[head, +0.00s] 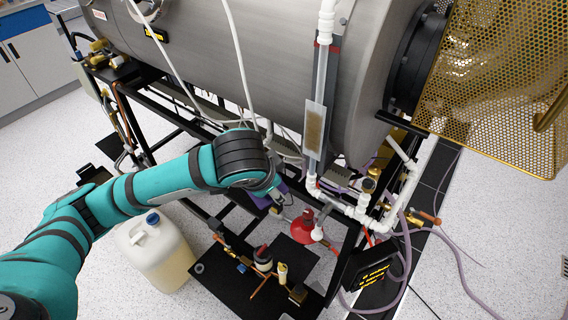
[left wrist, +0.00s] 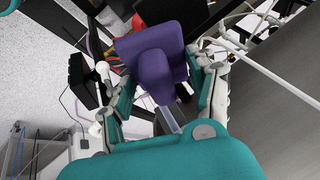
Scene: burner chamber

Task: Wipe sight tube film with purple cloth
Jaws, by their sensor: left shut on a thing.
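The sight tube (head: 321,75) stands upright in the head view, with white fittings at its top and bottom, in front of the steel chamber. A brownish speckled film patch (head: 315,128) shows on its lower part. My left gripper (left wrist: 158,88) is shut on the purple cloth (left wrist: 152,58), which lies folded between its fingers in the left wrist view. In the head view the cloth (head: 258,200) shows only in part behind my left wrist, below and left of the film patch and apart from it. My right gripper is not in view.
The steel chamber (head: 270,60) fills the top. A perforated brass guard (head: 500,80) stands at right. A red flask-like object (head: 303,228), valves and white pipes (head: 350,210) sit below the tube. A white jug (head: 155,250) stands on the floor. Thin white hoses hang left of the tube.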

